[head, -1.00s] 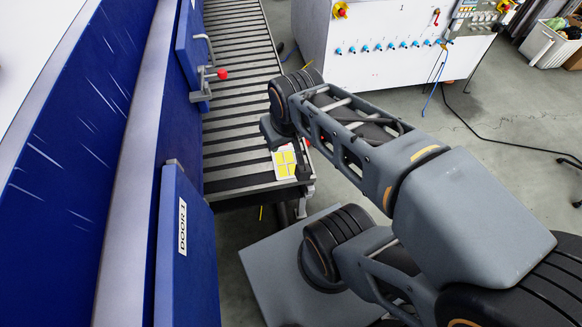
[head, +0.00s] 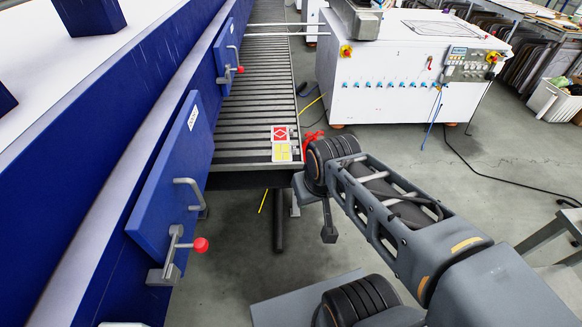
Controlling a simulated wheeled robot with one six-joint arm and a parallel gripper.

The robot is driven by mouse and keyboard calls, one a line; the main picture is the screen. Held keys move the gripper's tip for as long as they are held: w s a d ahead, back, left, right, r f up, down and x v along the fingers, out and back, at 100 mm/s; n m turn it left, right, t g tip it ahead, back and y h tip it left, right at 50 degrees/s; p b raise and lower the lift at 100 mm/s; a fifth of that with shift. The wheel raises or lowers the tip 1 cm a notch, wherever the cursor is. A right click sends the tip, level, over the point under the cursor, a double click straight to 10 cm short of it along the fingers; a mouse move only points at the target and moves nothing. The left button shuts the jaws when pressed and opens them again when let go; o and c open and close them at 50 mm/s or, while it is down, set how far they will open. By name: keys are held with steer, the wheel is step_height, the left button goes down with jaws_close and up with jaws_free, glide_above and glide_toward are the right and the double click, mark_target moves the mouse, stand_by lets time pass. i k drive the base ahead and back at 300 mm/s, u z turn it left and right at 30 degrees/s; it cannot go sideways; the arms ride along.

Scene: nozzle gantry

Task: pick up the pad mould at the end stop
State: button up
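A small flat piece with a red part bearing a white diamond outline (head: 280,133) and a yellow part in several squares (head: 282,152) lies at the near end of the roller conveyor (head: 262,95). I take this to be the pad mould; whether it is one piece or two I cannot tell. Small grey fittings sit at its right edge. My gripper (head: 328,232) is beyond the dark wrist, below and right of the conveyor's end, apart from the mould. Only one grey finger-like part shows, pointing down; its opening is hidden.
A blue machine wall with a door (head: 178,185) and red-knobbed latches (head: 201,245) runs along the left. A white cabinet (head: 410,75) with blue fittings stands at the right. A black cable (head: 490,168) lies on the floor.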

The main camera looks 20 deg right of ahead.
mark_target(281, 152)
steer(key=u, duration=0.05)
steer(key=k, duration=0.15)
steer(key=z, duration=1.45)
steer(key=i, duration=2.5)
steer(key=u, duration=4.5)
